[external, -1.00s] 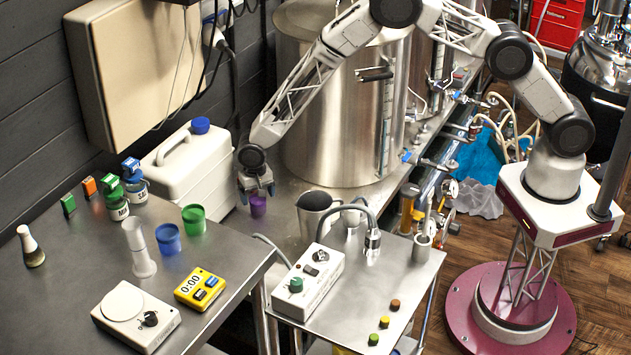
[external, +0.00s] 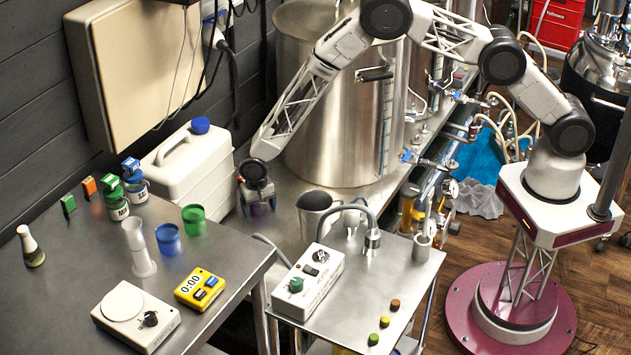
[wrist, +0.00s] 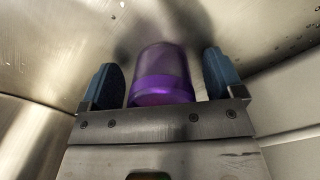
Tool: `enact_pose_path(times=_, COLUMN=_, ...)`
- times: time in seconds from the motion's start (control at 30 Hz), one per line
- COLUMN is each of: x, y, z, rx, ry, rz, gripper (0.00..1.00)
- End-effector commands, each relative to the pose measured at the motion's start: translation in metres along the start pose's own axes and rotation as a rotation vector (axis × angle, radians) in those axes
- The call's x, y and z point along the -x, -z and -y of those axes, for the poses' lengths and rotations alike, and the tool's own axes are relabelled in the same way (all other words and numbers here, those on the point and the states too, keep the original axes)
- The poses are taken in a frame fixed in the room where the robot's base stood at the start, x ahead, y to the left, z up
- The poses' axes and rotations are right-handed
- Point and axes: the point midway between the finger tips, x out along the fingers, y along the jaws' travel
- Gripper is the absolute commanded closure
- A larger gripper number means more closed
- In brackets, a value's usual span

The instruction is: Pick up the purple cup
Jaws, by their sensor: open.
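The purple cup (wrist: 162,75) shows in the wrist view between the two blue fingertips of my gripper (wrist: 165,78). A gap shows on each side of it, so the fingers are open around the cup and not closed on it. In the external view my gripper (external: 257,198) is low over the steel surface at the foot of the large kettle. There the cup (external: 259,208) is mostly hidden behind the gripper, with only a little purple showing.
A white jerrycan (external: 190,170) with a blue cap stands just left of my gripper. The big steel kettle (external: 325,110) stands close on the right. A steel pitcher (external: 315,212) is to the front right. Blue (external: 168,240) and green (external: 194,219) cups stand on the left table.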

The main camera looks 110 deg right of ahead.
Motion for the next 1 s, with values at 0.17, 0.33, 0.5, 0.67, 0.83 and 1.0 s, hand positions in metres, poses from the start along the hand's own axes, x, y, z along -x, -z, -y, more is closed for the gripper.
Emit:
enact_pose_path(times=0.17, x=-0.0005, y=0.0001, z=0.0002, rx=0.000, ry=0.000, rz=0.000, gripper=0.13)
enact_pose_path(times=0.33, x=-0.0003, y=0.0001, z=0.0002, rx=0.000, ry=0.000, rz=0.000, gripper=0.13)
enact_pose_path(times=0.5, x=-0.0003, y=0.0001, z=0.0002, rx=0.000, ry=0.000, rz=0.000, gripper=0.13)
enact_pose_path(times=0.67, x=-0.0002, y=0.0001, z=0.0002, rx=0.000, ry=0.000, rz=0.000, gripper=0.30)
enact_pose_path(times=0.83, x=-0.0002, y=0.0001, z=0.0002, rx=0.000, ry=0.000, rz=0.000, gripper=0.56)
enact_pose_path(times=1.0, x=0.0000, y=0.0002, z=0.0003, rx=0.000, ry=0.000, rz=0.000, gripper=0.68)
